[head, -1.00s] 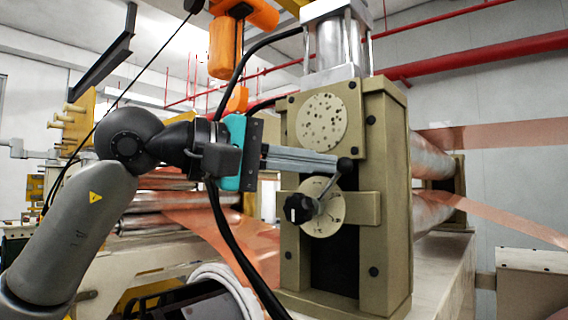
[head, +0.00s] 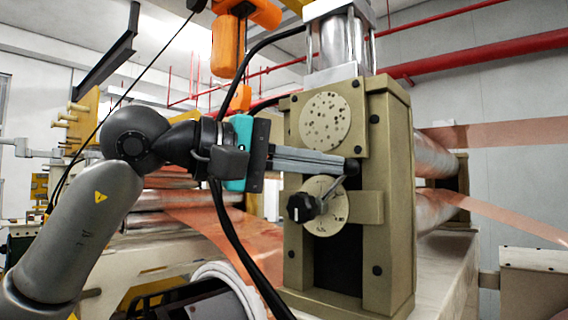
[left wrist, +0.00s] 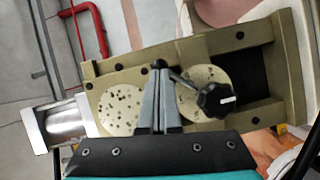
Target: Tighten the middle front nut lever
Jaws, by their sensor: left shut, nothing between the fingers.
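The nut lever is a black knob (head: 303,207) with a thin metal rod and a black ball end (head: 352,166). It sits before the lower round plate (head: 327,222) of the olive machine frame, its rod slanting up to the right. My left gripper (head: 343,163) is shut and empty, its long grey fingers reaching right with their tips at the ball end. In the left wrist view, the fingertips (left wrist: 159,78) lie right by the ball (left wrist: 160,64), seemingly touching it. The knob (left wrist: 215,99) is clear of the fingers. My right gripper is not in view.
A speckled round plate (head: 325,121) is above the lever on the frame (head: 397,200). Black cables (head: 232,240) hang behind my left arm. An orange hanging device (head: 227,45) is above it. Copper foil (head: 205,222) runs behind on rollers.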

